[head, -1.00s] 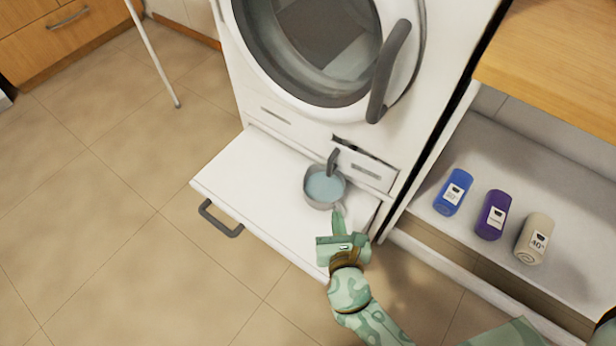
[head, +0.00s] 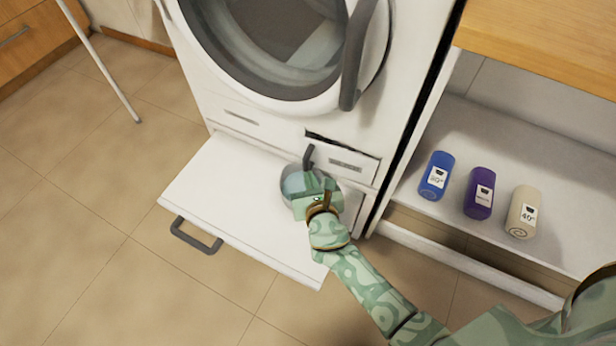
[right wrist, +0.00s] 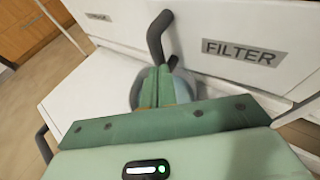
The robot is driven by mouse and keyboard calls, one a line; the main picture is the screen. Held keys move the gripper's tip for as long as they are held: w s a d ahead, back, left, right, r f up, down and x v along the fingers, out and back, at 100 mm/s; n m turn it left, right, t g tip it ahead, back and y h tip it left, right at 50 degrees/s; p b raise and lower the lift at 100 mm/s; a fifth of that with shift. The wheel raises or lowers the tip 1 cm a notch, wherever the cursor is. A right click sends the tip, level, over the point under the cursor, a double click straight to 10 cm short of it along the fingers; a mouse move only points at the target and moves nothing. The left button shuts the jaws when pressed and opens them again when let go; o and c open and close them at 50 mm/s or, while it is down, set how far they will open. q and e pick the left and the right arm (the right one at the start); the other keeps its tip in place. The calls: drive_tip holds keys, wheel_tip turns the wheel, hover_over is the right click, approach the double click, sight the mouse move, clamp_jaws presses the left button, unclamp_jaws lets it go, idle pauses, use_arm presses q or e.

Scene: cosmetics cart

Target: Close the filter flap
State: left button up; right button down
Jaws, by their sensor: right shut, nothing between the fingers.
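The filter flap (head: 343,163) is the white panel at the lower right front of the washing machine. Its label reads FILTER in the right wrist view (right wrist: 245,52). It tilts outward, with a dark gap along its top edge. A dark grey curved handle (head: 308,157) stands at the flap's left end; it also shows in the right wrist view (right wrist: 155,35). My right gripper (head: 312,178) is shut and empty, just in front of the flap and below the handle. I cannot tell whether it touches either. My left gripper is out of view.
A round grey pan of water (head: 292,183) stands on the pulled-out white shelf (head: 215,190), partly hidden by my right gripper. The round door (head: 362,50) is above.

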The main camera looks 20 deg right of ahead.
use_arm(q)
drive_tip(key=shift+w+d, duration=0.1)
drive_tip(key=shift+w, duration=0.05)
use_arm(e)
drive_tip(key=shift+w, duration=0.35)
drive_tip(key=shift+w+d+r, duration=0.1)
drive_tip(key=shift+w+d, duration=0.4)
drive_tip(key=shift+w, duration=0.4)
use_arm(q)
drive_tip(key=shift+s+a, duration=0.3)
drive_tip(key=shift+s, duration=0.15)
